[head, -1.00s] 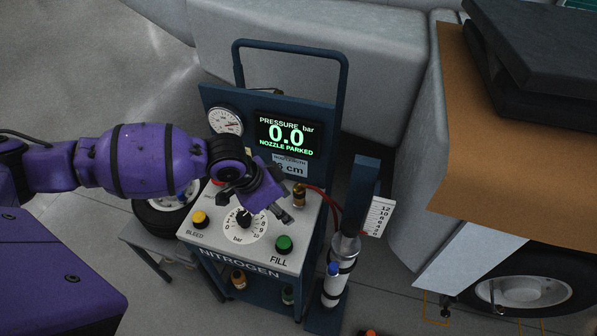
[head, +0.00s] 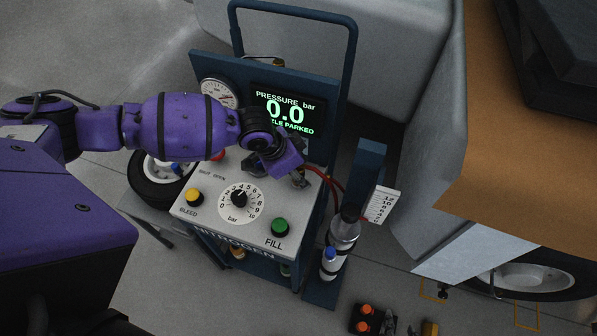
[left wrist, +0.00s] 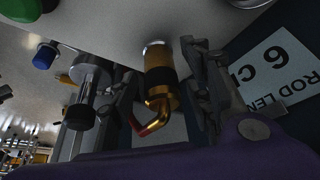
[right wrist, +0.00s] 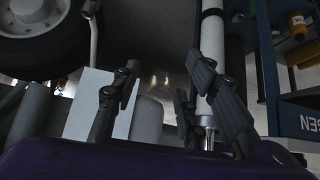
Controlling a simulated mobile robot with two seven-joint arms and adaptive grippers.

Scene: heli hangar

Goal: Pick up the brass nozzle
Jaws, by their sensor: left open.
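The brass nozzle (left wrist: 158,82) with its dark band and bent brass end stands on the grey panel top in the left wrist view. My left gripper (left wrist: 155,66) is open, with one finger on each side of the nozzle. I cannot tell whether either finger touches it. In the head view my left gripper (head: 290,178) is at the panel's back right corner and hides the nozzle. My right gripper (right wrist: 165,95) is open in the right wrist view, with nothing visible held between its fingers; it is out of the head view.
The nitrogen cart's panel (head: 215,222) carries a dial (head: 240,199), a yellow button (head: 194,196) and a green button (head: 280,227). The display (head: 285,112) reads 0.0 bar. A red hose (head: 325,180) runs beside a silver cylinder (head: 340,240). A wheel (head: 160,170) lies left.

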